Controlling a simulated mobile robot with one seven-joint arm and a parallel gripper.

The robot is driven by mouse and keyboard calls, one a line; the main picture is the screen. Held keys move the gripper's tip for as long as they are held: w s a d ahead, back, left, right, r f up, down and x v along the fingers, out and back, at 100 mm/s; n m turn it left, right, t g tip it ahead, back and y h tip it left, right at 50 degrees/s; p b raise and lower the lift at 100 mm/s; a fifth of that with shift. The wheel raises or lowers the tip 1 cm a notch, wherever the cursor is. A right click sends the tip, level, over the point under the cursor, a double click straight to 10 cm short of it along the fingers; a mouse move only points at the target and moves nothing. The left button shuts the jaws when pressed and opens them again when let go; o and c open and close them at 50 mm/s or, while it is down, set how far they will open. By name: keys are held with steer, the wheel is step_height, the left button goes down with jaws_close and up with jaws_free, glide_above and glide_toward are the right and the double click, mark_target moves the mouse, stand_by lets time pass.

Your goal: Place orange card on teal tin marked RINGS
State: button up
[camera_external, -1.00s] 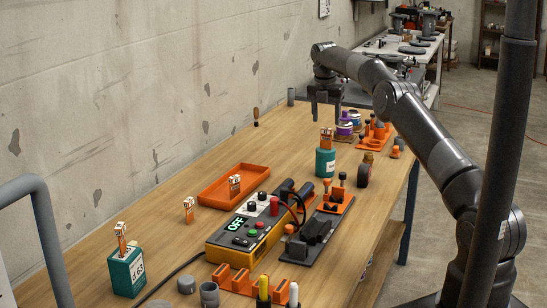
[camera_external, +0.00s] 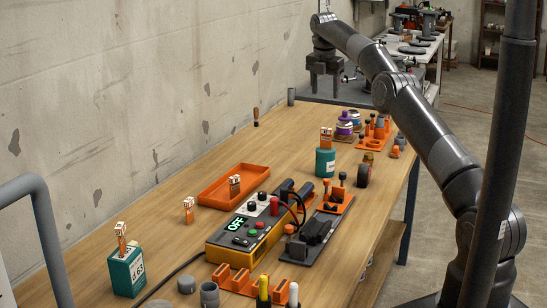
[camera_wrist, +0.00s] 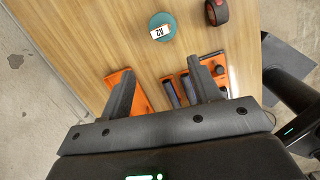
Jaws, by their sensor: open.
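A round teal tin (camera_external: 325,164) stands mid-table with a small orange-and-white card (camera_external: 326,138) upright on its top. The wrist view shows this tin (camera_wrist: 153,19) and the card's white face (camera_wrist: 162,32) from above. A square teal tin (camera_external: 126,272) at the front left has lettering ending in GS, and another orange card (camera_external: 121,238) stands on it. More orange cards stand on the bare table (camera_external: 188,210) and at the orange tray (camera_external: 234,185). My gripper (camera_external: 324,95) is open and empty, high above the far part of the table; its spread fingers (camera_wrist: 162,95) show in the wrist view.
A yellow control box (camera_external: 246,236) reading OFF, with a dark tool holder (camera_external: 318,235) beside it, fills the middle. An orange rack (camera_external: 262,286) and small cylinders are in front. Purple jars (camera_external: 345,127) and an orange block (camera_external: 372,143) stand at the back right.

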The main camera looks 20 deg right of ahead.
steer(key=s+a+r+m+t, duration=0.1)
steer(key=s+a+r+m, duration=0.1)
steer(key=s+r+m, duration=0.75)
steer(key=s+a+r+m+t, duration=0.1)
steer(key=s+r, duration=0.3)
steer(key=s, duration=0.4)
steer(key=s+r+m, duration=0.2)
steer(key=s+r, duration=0.2)
steer(key=s, duration=0.3)
steer(key=s+f+m, duration=0.4)
steer(key=s, duration=0.6)
steer(key=s+f+m+t, duration=0.1)
steer(key=s+f+m, duration=0.3)
steer(key=s, duration=0.6)
steer(key=s+f+m+t+y, duration=0.1)
steer(key=s+f+m, duration=0.4)
steer(key=s, duration=0.6)
steer(key=shift+f, duration=0.6)
